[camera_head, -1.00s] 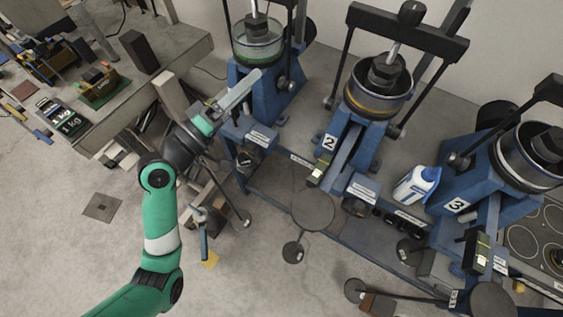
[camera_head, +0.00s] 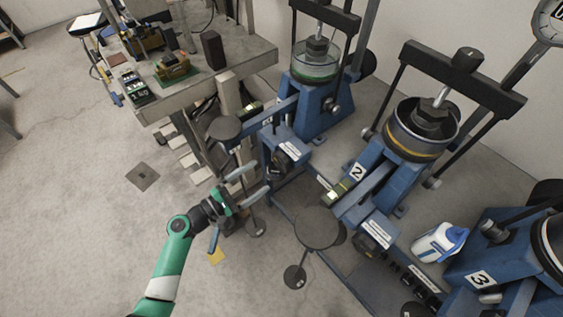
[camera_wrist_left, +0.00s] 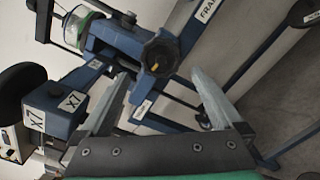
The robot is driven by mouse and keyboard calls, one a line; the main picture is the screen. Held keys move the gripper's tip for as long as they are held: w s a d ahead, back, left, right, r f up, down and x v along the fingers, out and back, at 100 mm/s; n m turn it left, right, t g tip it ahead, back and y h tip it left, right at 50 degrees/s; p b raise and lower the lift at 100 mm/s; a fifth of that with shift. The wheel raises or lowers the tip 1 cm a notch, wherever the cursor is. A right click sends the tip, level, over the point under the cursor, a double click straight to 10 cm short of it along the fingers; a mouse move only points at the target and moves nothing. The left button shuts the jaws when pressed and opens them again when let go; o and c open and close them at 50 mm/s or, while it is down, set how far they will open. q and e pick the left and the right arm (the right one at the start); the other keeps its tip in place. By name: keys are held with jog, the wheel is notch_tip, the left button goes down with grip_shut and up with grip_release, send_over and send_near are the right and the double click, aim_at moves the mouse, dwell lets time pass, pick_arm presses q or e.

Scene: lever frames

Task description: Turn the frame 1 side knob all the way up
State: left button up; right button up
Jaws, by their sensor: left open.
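The frame 1 side knob (camera_head: 279,164) is black and sits low on the front of the leftmost blue lever frame (camera_head: 318,110), beside a white label. In the left wrist view the knob (camera_wrist_left: 160,54) is a dark, lobed knob with a small yellow mark. My left gripper (camera_head: 260,178) is open, with its two pale fingers pointing toward the knob. In the left wrist view the knob shows beyond and between the fingertips (camera_wrist_left: 157,76), with nothing held. My right gripper is not in view.
Frame 2 (camera_head: 403,155) stands to the right, then a white bottle with a blue cap (camera_head: 438,243) and frame 3 (camera_head: 480,278). A round dark plate (camera_head: 316,227) is right of the gripper. A workbench (camera_head: 215,88) stands behind left. Open floor lies left.

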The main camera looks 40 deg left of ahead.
aim_at(279, 164)
pick_arm(q)
jog(key=w, duration=0.3)
jog(key=w+b, duration=0.1)
jog(key=w, duration=0.2)
jog(key=w+d, duration=0.1)
jog(key=w, duration=0.2)
jog(key=shift+w+f+b, duration=0.2)
jog(key=shift+f+b, duration=0.05)
jog(key=shift+b, duration=0.15)
jog(key=shift+w+r, duration=0.1)
jog(key=shift+r, duration=0.05)
jog(key=shift+c, duration=0.9)
grip_shut()
